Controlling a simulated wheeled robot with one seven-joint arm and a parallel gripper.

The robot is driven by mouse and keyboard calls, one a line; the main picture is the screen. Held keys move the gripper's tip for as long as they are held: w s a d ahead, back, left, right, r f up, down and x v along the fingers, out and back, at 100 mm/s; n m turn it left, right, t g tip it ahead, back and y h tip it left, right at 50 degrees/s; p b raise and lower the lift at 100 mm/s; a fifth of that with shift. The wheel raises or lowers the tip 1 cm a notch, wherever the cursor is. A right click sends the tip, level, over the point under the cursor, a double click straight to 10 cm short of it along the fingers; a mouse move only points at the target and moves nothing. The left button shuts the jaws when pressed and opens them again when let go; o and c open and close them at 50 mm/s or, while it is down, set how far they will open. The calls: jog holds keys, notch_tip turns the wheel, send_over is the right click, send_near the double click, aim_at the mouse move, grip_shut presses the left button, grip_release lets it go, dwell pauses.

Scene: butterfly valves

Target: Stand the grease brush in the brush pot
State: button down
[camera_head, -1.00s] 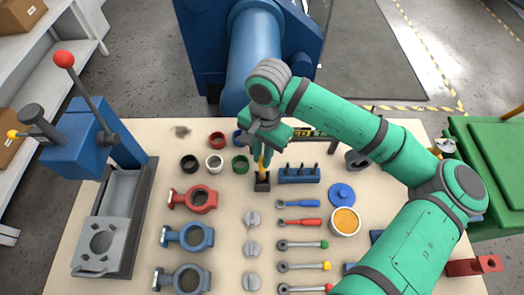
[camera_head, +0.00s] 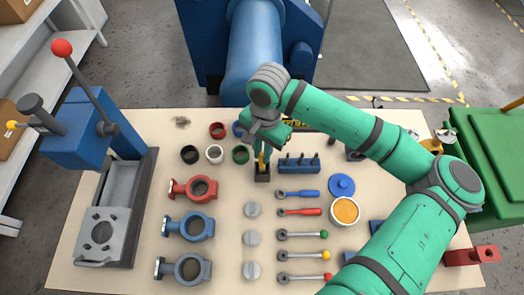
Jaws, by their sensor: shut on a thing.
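My gripper (camera_head: 262,147) points down over the back middle of the table, partly hidden behind my own wrist. It is shut on the grease brush (camera_head: 262,161), of which a short yellow upright part shows. The brush pot (camera_head: 262,177), a small dark square block, stands directly under it. The brush's lower end meets the pot's top in the picture and seems to be at or in its opening. I cannot tell how deep it sits.
A blue rack (camera_head: 299,168) with dark pegs stands close right of the pot. Green (camera_head: 240,154), white (camera_head: 214,154) and black (camera_head: 189,154) rings lie to the left. Valve bodies, discs and levers fill the front. An orange-filled tin (camera_head: 345,211) stands at right.

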jog(key=c, duration=1.6)
grip_release()
jog(key=r, duration=1)
jog(key=shift+w+d+r, duration=0.25)
jog(key=shift+w+r, duration=0.1)
jog(key=shift+r, duration=0.05)
